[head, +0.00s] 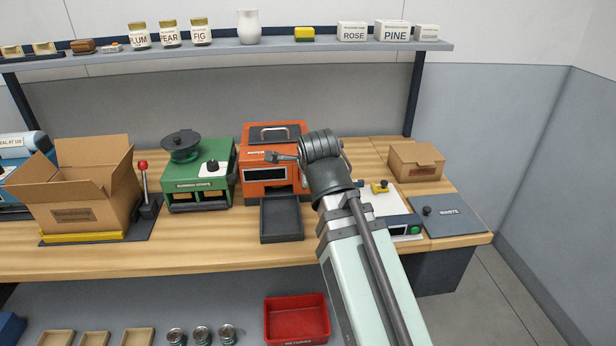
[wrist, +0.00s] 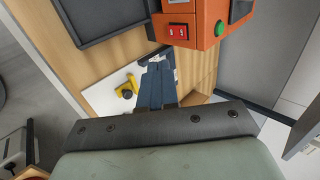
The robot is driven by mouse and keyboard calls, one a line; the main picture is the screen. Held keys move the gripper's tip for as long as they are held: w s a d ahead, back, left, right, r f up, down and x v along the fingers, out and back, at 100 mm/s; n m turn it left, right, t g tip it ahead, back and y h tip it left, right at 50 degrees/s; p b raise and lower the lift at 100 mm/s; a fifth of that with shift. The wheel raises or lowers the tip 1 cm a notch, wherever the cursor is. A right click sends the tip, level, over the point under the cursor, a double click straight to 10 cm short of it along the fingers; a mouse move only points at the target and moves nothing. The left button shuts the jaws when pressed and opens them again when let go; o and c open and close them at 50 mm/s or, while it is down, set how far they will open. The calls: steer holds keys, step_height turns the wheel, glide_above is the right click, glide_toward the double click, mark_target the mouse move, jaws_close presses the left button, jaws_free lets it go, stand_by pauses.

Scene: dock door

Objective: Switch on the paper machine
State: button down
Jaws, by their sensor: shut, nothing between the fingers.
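An orange machine (head: 271,184) stands on the bench at the centre, with a dark tray (head: 281,222) extending from its front. Its small label is too small to read, so I cannot confirm that it is the paper machine. In the wrist view a red rocker switch (wrist: 178,31) sits on the orange housing (wrist: 204,15), with a green button (wrist: 220,28) near the corner. My arm hides that part in the head view.
A green machine (head: 199,180), a lever (head: 143,180) and an open carton (head: 75,190) stand to the left. To the right are a white board (head: 384,202) with a yellow part, a small box (head: 416,162) and a grey waste lid (head: 447,214).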

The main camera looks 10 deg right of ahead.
steer(key=shift+s+r, duration=0.25)
steer(key=shift+f, duration=0.1)
steer(key=shift+s+f, duration=0.2)
steer(key=shift+f, duration=0.4)
steer(key=w+r+x, duration=0.1)
steer(key=w+x, duration=0.1)
steer(key=x, duration=1.1)
steer(key=shift+r, duration=0.35)
